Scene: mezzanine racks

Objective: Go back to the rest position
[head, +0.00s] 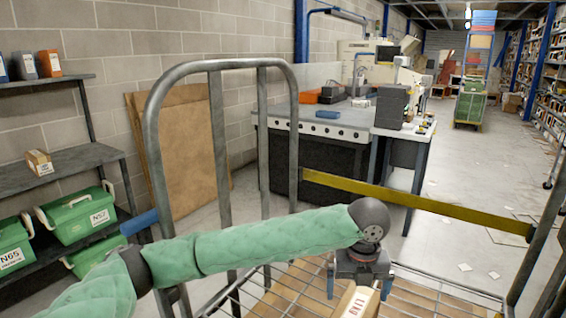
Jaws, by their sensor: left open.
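My left arm, in a green padded sleeve, reaches in from the left of the head view and crosses over a wire cart. Its dark gripper (359,284) points down over the cart and is open, with one finger on each side. A cardboard box with a white label (357,303) shows just below and between the fingers, cut off by the bottom edge. I cannot tell whether the fingers touch it. My right gripper is out of view.
The cart has a tall grey tube frame (153,130) and a yellow bar (420,203). Left is a dark shelf (75,163) with green bins (78,217). A workbench (310,122) stands beyond. Racks (540,85) line the right, beside a mostly clear aisle.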

